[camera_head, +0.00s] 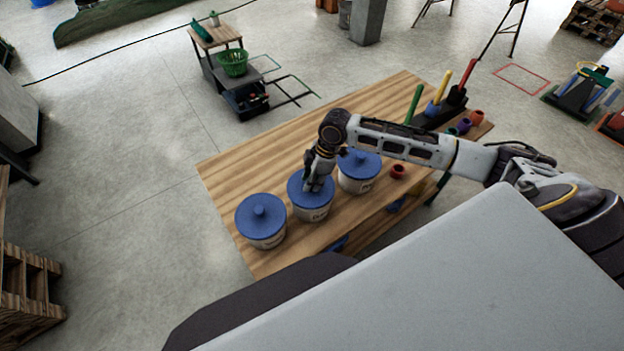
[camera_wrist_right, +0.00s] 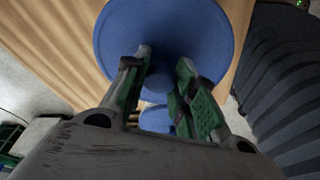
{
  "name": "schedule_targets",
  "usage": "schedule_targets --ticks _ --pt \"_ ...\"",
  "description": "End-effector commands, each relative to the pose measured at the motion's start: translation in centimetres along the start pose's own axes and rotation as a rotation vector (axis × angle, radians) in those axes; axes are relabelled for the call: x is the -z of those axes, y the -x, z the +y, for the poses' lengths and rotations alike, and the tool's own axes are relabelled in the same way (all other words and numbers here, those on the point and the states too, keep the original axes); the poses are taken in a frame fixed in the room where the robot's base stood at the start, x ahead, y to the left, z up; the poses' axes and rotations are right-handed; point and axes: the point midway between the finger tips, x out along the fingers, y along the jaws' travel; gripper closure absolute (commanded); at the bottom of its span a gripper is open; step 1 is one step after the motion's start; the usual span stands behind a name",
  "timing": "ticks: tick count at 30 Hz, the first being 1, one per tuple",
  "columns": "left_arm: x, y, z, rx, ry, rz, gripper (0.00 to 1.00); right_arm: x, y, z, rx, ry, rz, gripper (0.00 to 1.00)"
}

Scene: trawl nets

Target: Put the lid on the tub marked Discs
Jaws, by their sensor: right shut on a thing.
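Three pale tubs with blue lids stand in a row on the wooden table. My right gripper (camera_head: 316,186) is shut on the knob of the middle blue lid (camera_head: 297,190). In the right wrist view the green-padded fingers (camera_wrist_right: 163,75) close around the knob of that lid (camera_wrist_right: 200,30). The lid is over the mouth of the middle tub (camera_head: 312,212) and looks level; whether it is fully seated I cannot tell. The middle tub's label starts with D, but the rest is too small to read surely. My left gripper is not in view.
The left tub (camera_head: 264,239) and the right tub (camera_head: 358,185) are both lidded and close beside the middle one. A small red cup (camera_head: 398,171) stands right of them. Coloured pegs in a dark rack (camera_head: 440,117) and several cups are at the table's far right. The table's left is clear.

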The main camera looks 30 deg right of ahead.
Motion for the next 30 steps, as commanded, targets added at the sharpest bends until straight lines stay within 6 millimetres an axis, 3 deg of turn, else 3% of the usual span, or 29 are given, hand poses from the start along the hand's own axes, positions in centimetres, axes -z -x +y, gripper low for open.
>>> schedule_targets --ticks 30 --pt "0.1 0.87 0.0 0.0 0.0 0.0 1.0 0.04 0.01 -0.04 0.001 0.0 0.001 0.9"
